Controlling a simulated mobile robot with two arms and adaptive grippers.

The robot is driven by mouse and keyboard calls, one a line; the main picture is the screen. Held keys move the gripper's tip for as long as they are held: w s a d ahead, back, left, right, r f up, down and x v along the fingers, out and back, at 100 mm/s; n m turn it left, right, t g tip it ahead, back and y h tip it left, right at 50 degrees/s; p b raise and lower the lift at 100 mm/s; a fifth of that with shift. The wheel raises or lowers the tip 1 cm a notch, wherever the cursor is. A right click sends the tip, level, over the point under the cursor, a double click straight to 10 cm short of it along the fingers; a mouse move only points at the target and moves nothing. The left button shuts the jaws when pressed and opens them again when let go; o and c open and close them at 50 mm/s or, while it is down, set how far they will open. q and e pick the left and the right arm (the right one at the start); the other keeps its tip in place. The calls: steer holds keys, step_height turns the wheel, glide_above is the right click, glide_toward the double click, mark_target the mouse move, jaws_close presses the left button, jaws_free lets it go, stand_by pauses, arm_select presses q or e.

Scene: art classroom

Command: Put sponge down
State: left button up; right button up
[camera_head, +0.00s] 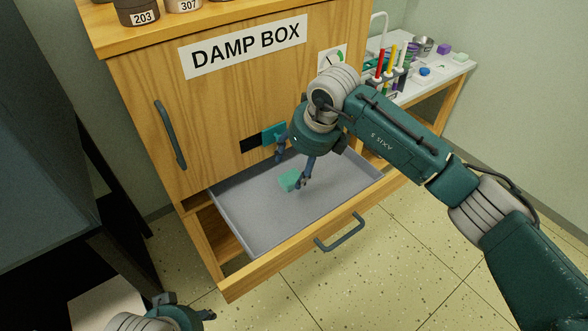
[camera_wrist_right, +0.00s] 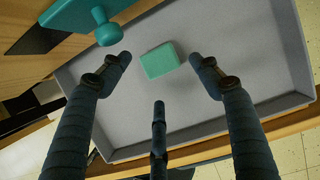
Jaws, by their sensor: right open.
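The sponge (camera_head: 289,180) is a small teal-green block lying on the grey liner of the open drawer (camera_head: 245,225). It also shows in the right wrist view (camera_wrist_right: 161,59), between and beyond my right fingers, with clear gaps on its sides. My right gripper (camera_head: 292,171) is open and empty, pointing down over the drawer close to the sponge. Its spread fingers also show in the right wrist view (camera_wrist_right: 166,62). My left gripper (camera_head: 205,314) is only partly in view at the bottom left, so its jaws cannot be read.
The wooden damp box cabinet (camera_head: 140,100) stands behind the drawer, with a closed door handle (camera_head: 170,135). A teal knobbed piece (camera_head: 273,135) sits on its front beside a black rectangle (camera_head: 251,144). The drawer handle (camera_head: 340,232) juts forward. A white side table (camera_head: 455,68) holds art supplies.

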steer(key=v, duration=0.7)
steer(key=shift+p, duration=0.4)
steer(key=shift+f, duration=0.1)
